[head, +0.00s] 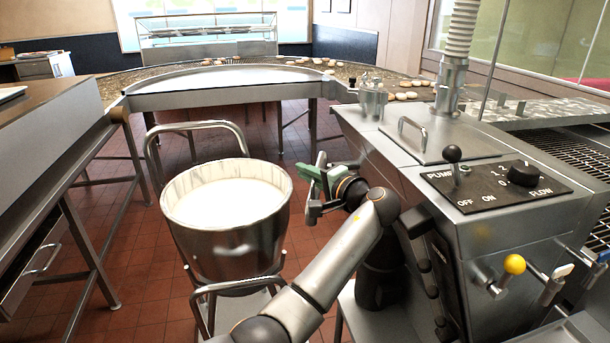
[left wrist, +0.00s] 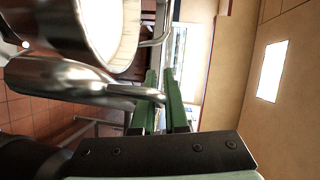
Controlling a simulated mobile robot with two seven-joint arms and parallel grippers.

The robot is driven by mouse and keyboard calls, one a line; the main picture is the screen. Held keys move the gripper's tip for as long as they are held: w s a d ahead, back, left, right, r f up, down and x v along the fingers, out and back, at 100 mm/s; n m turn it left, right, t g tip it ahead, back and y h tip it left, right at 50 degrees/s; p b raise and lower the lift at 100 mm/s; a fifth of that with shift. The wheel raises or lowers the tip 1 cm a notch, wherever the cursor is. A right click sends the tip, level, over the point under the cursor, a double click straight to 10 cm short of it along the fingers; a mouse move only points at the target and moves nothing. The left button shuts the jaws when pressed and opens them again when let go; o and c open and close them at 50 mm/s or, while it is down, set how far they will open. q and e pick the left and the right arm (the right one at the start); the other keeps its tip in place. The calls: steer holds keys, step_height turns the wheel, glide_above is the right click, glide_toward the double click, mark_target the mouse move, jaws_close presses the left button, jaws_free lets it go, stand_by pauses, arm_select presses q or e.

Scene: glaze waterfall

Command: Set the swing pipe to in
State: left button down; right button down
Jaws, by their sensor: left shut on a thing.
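My left gripper (head: 314,178) has green fingers and is beside the right rim of the steel bowl (head: 225,250), between it and the steel machine. In the left wrist view, the gripper (left wrist: 163,98) is shut on the thin end of a shiny metal pipe (left wrist: 60,80), which looks like the swing pipe. The pipe widens away from the fingers and runs close to the bowl (left wrist: 45,40). In the head view the pipe is mostly hidden by my gripper and wrist, and I cannot read its setting. My right gripper is not in view.
The bowl holds white liquid and stands on a tubular metal cart (head: 215,130). The machine (head: 440,200) on the right carries a panel (head: 495,187) with a pump lever and flow knob. A steel bench (head: 50,130) is left.

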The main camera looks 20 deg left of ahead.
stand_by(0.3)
arm_select(q)
steer(key=c, duration=1)
jaws_free()
steer(key=shift+o, duration=0.2)
steer(key=shift+r, duration=0.1)
